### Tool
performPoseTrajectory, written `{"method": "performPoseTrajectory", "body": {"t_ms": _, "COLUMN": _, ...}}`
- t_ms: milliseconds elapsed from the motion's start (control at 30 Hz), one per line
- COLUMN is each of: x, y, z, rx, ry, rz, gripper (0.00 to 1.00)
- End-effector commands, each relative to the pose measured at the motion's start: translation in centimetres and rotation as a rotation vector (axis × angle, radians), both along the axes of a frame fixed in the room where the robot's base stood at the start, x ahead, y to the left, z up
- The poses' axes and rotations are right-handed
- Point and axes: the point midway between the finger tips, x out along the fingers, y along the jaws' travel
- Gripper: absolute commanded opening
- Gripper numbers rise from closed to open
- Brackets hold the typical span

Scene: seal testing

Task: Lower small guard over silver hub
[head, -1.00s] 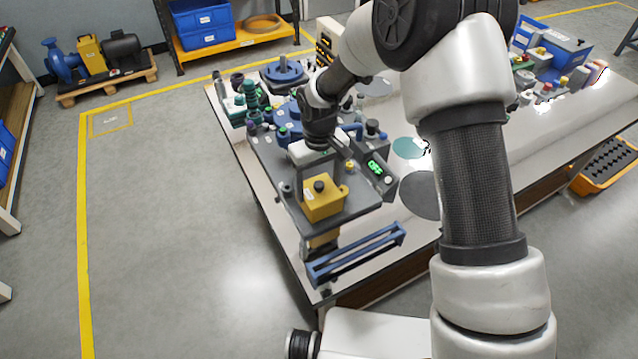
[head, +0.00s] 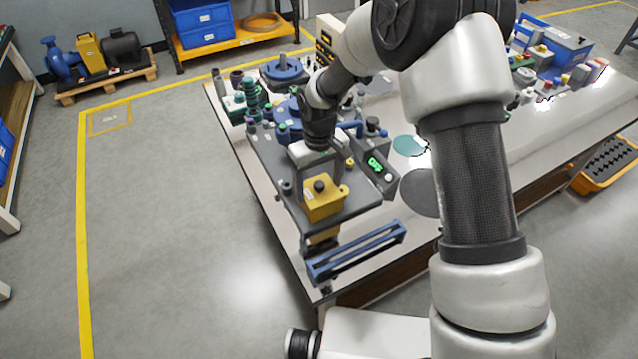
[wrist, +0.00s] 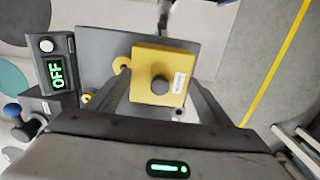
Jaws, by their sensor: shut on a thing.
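The small guard appears to be a yellow block with a dark round knob and a white label (head: 323,205). It sits over the near end of the grey fixture plate. In the wrist view the yellow guard (wrist: 160,58) lies between the two finger ends of my gripper (wrist: 160,84). My gripper (head: 321,186) points down and is shut on the guard. I cannot make out the silver hub; it may be hidden under the guard or the gripper. I cannot tell whether the guard touches the plate.
A dark box with a green "OFF" display (head: 375,165) stands close to the right of the gripper. A blue slotted frame (head: 356,252) lies at the table's near edge. Blue and green fittings (head: 283,70) crowd the far side.

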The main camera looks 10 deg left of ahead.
Motion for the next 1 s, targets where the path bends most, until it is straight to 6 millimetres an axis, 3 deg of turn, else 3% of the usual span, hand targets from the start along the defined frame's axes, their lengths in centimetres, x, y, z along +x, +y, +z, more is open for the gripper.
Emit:
{"method": "performPoseTrajectory", "body": {"t_ms": 900, "x": 0.03, "y": 0.02, "z": -0.81, "rx": 0.001, "ry": -0.001, "rz": 0.0, "gripper": 0.44}}
{"method": "performPoseTrajectory", "body": {"t_ms": 933, "x": 0.03, "y": 0.02, "z": -0.79, "rx": 0.001, "ry": -0.001, "rz": 0.0, "gripper": 0.77}}
{"method": "performPoseTrajectory", "body": {"t_ms": 1000, "x": 0.02, "y": 0.02, "z": -0.8, "rx": 0.001, "ry": -0.001, "rz": 0.0, "gripper": 0.88}}
